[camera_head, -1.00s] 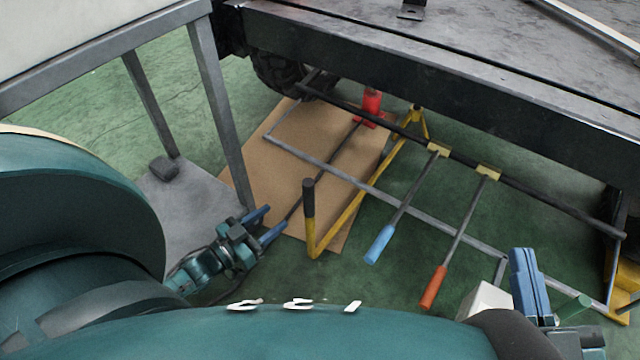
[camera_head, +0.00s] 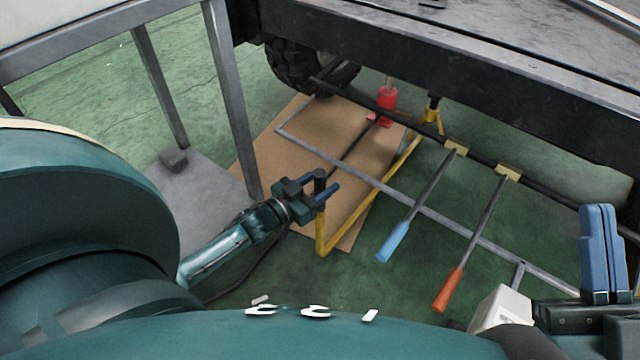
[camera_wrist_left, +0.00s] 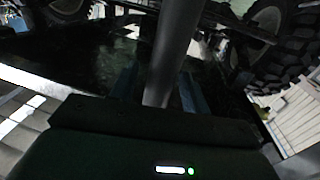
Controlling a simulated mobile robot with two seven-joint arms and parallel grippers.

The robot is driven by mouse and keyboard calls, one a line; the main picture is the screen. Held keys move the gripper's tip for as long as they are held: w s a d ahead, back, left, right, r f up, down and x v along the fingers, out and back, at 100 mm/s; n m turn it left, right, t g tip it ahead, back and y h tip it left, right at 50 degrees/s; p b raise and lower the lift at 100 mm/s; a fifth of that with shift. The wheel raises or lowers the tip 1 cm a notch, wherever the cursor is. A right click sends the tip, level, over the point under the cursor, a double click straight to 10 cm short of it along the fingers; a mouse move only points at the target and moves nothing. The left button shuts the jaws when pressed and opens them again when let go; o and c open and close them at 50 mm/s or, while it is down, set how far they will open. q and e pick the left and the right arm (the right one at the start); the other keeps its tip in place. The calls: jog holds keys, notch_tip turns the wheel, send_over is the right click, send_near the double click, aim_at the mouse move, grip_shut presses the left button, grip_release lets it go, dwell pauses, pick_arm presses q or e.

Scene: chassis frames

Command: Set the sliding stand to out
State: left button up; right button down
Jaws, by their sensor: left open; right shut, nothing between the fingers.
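The stand is a yellow frame (camera_head: 358,206) under the chassis, with a yellow leg (camera_head: 432,117) at its far end. Its near end rises into an upright post with a dark grip (camera_head: 320,174). My left gripper (camera_head: 326,188) is open at this grip, with a blue finger to either side of it. In the left wrist view a grey post (camera_wrist_left: 175,50) stands between the two blue fingers; contact cannot be told. My right gripper (camera_head: 600,250) is shut and empty at the lower right, away from the stand.
A blue-handled lever (camera_head: 393,242) and a red-handled lever (camera_head: 447,290) hang to the right of the stand. A grey rail (camera_head: 375,182) crosses above it. A red jack (camera_head: 384,102) stands on brown board (camera_head: 290,140). A grey table leg (camera_head: 232,100) rises at left.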

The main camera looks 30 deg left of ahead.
pick_arm(q)
grip_shut()
dwell(0.4)
